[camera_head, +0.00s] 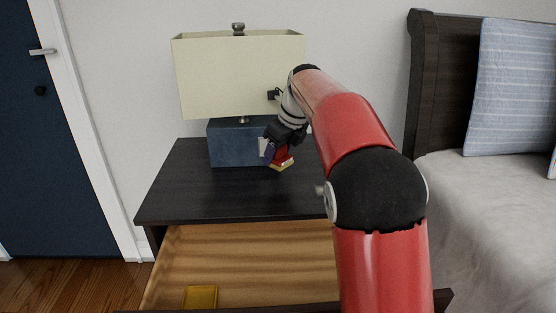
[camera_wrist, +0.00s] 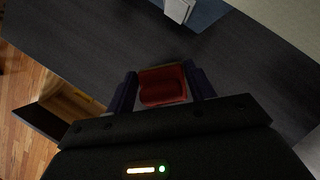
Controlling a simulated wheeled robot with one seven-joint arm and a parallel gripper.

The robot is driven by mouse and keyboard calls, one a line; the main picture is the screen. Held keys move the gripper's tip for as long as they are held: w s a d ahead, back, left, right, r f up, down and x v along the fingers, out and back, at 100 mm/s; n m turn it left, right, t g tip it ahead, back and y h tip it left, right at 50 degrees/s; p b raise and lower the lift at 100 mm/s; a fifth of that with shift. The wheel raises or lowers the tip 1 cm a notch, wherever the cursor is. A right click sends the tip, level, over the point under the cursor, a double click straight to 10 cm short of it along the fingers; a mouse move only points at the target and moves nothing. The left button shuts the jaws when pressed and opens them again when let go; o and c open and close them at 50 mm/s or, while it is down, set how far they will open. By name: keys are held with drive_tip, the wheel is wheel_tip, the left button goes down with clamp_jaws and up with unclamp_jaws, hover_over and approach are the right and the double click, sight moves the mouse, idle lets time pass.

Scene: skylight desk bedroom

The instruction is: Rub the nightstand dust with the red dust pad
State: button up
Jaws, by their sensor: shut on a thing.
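The red dust pad (camera_head: 282,156) is between the fingers of my gripper (camera_head: 277,152), over the dark nightstand top (camera_head: 190,190), near the lamp's blue base. A yellowish edge shows along its underside. In the wrist view the red pad (camera_wrist: 163,87) sits between the two dark fingers of my gripper (camera_wrist: 162,80), with the dark nightstand top (camera_wrist: 90,45) around it. My gripper is shut on the pad. I cannot tell whether the pad touches the surface. I make out no dust patch on the top; my arm hides the nightstand's right part.
A lamp with a cream shade (camera_head: 240,75) and blue base (camera_head: 225,145) stands at the back of the nightstand. The drawer (camera_head: 245,255) is open, with a yellow object (camera_head: 201,297) inside. A bed (camera_head: 490,210) is at right. The nightstand's left front is clear.

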drive_tip(key=shift+r, duration=0.2)
drive_tip(key=shift+r, duration=1.5)
